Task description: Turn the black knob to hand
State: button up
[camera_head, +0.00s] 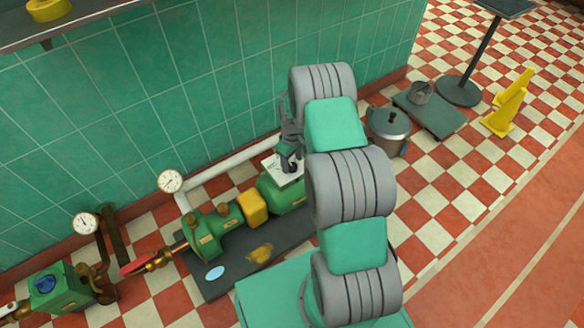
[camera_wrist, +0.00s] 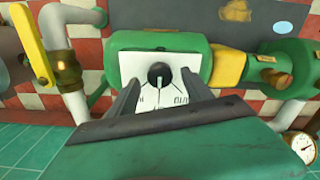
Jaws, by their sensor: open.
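The black knob (camera_wrist: 159,75) sits on a white plate (camera_wrist: 133,65) on the green pump motor (camera_wrist: 170,41). A pale pointer line runs from the knob toward the bottom of the wrist view. Dark lettering shows on the plate at lower right, too partial to read. My gripper (camera_wrist: 162,79) is open, with one finger to each side of the knob in that view; I cannot tell whether either touches it. In the head view my gripper (camera_head: 290,158) is over the white plate (camera_head: 270,164) on the motor (camera_head: 284,195), and the knob is not clearly seen.
A yellow coupling guard (camera_head: 252,207) and green pump (camera_head: 215,232) adjoin the motor. A white pipe (camera_head: 230,161) runs behind. In the wrist view a yellow lever (camera_wrist: 29,42) stands at left. A metal pot (camera_head: 388,128) stands right of my arm, and a tiled wall (camera_head: 200,90) is behind.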

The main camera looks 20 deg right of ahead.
notch_tip(320, 180, down, 2)
jog(key=shift+f, duration=0.1)
grip_shut()
dwell(0.6)
